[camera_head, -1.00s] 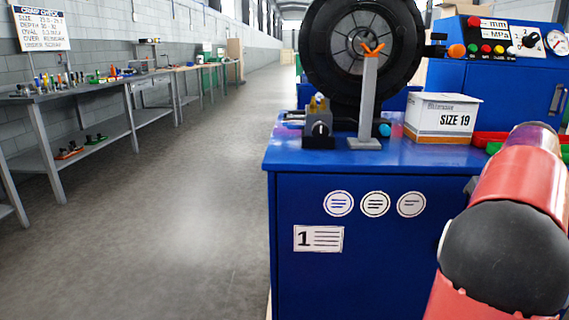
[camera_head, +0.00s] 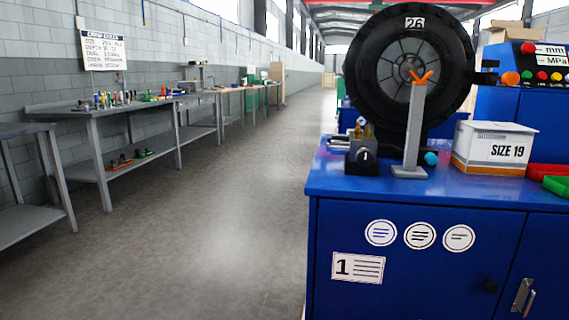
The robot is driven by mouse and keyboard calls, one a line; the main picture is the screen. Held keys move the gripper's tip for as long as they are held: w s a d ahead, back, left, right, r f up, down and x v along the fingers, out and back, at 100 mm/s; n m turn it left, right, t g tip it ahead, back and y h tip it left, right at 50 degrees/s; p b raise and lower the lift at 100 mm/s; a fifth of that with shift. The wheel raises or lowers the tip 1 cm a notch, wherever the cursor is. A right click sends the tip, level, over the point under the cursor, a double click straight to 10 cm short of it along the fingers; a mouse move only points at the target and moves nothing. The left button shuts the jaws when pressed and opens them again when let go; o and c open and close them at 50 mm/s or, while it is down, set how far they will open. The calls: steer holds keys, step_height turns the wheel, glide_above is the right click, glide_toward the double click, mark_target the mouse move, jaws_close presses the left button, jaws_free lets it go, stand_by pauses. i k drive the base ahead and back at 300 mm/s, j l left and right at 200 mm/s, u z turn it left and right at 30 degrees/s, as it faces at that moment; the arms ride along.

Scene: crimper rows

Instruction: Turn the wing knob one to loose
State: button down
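The crimper (camera_head: 357,75) with a round black head marked 26 stands on a blue cabinet (camera_head: 335,225) labelled 1. In front of the head is a small dark block (camera_head: 358,168) with a round dark knob (camera_head: 366,156) on its front, bearing a pale upright mark. Beside it a grey post (camera_head: 413,130) carries an orange V-shaped piece (camera_head: 421,77). I cannot tell for certain which part is the wing knob, or whether it is tight or loose. My gripper and arm are not in view.
A SIZE 19 box (camera_head: 494,148), a teal ball-like knob (camera_head: 431,158), and red (camera_head: 545,171) and green (camera_head: 557,186) trays are on the cabinet top. A control panel (camera_head: 530,65) is at right. Workbenches (camera_head: 90,112) line the left wall. The floor (camera_head: 215,210) between is clear.

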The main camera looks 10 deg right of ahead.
mark_target(489, 64)
steer(key=z, duration=1.25)
